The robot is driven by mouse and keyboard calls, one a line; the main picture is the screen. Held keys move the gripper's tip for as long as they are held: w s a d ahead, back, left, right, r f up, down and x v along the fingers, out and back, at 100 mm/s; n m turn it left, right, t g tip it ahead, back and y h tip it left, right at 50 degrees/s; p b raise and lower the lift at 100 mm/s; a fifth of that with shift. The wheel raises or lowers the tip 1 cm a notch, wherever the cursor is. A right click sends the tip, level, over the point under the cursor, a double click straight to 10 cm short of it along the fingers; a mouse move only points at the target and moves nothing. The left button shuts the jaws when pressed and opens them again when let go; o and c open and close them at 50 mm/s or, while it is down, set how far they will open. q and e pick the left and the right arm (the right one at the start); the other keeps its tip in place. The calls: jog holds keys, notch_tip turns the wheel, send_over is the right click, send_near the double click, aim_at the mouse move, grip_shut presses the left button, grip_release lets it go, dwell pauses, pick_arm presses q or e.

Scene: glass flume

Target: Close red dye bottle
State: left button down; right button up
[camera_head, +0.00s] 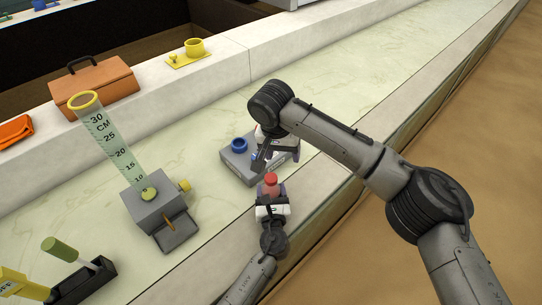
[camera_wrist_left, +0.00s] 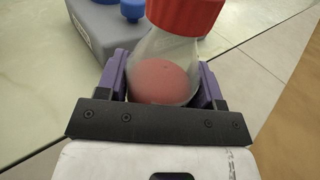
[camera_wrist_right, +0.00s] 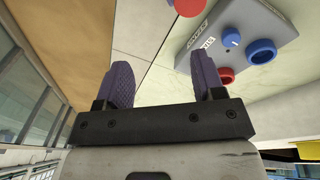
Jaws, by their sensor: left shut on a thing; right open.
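The red dye bottle is a clear flask with red liquid (camera_wrist_left: 165,80). A red cap (camera_wrist_left: 185,12) sits at its top; how tight it is cannot be told. My left gripper (camera_head: 272,196) is shut around the bottle's body and holds it upright; the cap shows above in the head view (camera_head: 270,179). My right gripper (camera_head: 260,162) is just above and left of the cap in the head view. Its fingers (camera_wrist_right: 160,82) are apart with nothing between them. A red round thing (camera_wrist_right: 187,6) shows beyond its fingertips, cut by the frame edge.
A grey block (camera_head: 235,165) with a blue ring (camera_head: 239,145) stands behind the bottle. The right wrist view shows its blue knob (camera_wrist_right: 231,37) and a red round part (camera_wrist_right: 225,77). A measuring cylinder (camera_head: 115,145) stands left. The counter's right stretch is clear.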

jog(key=n, duration=0.3)
jog(key=a+n, duration=0.1)
jog(key=n, duration=0.2)
jog(key=n+y, duration=0.1)
jog(key=n, duration=0.3)
jog(key=shift+s+a+f+g, duration=0.25)
jog(key=shift+s+f+g, duration=0.05)
jog(key=shift+s+f, duration=0.1)
jog(key=n, duration=0.4)
jog(key=shift+s+a, duration=0.1)
jog(key=shift+a, duration=0.15)
jog(key=n, duration=0.4)
jog(key=shift+a+y, duration=0.25)
jog(key=shift+y, duration=0.05)
jog(key=n, duration=0.3)
jog(key=shift+a+n, duration=0.15)
jog(key=shift+n, duration=0.25)
jog(key=n, duration=0.7)
jog(key=shift+n, duration=0.3)
